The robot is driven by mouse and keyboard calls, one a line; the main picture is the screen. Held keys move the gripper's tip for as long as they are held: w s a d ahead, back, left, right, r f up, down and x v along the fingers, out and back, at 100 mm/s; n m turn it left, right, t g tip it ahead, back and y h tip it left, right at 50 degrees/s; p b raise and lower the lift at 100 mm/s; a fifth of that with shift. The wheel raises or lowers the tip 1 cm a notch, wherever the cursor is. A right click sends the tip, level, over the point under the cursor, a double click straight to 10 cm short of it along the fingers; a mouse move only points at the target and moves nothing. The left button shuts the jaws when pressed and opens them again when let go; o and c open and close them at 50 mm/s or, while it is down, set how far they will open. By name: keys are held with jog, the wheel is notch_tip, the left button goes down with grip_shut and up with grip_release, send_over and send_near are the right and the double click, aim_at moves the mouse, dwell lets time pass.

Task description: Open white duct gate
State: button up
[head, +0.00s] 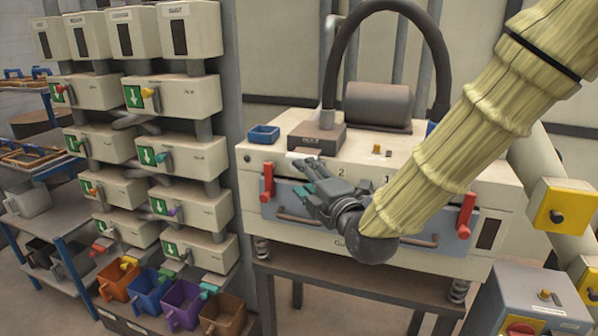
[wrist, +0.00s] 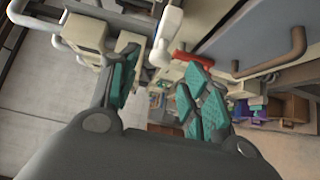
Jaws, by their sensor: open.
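A white rounded handle-like part (head: 300,156) shows at the top front edge of the cream machine, just behind my fingertips. In the wrist view a white cylinder-ended part (wrist: 168,35) stands beyond the gap between my fingers; I cannot tell for certain that it is the white duct gate. My gripper (head: 306,180) is open and empty in front of the machine's grey front panel. Its teal-padded fingers are spread in the wrist view (wrist: 160,88), with nothing between the pads. My arm hides part of the machine's right side.
The cream machine (head: 478,170) has a red clamp (head: 267,182) at left, another (head: 466,215) at right, and bar handles. Duct boxes (head: 186,97) with coloured levers stand at left above coloured bins (head: 183,303). A blue tray (head: 264,134) sits on the machine.

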jog(key=v, duration=0.6)
jog(key=shift+f, duration=0.1)
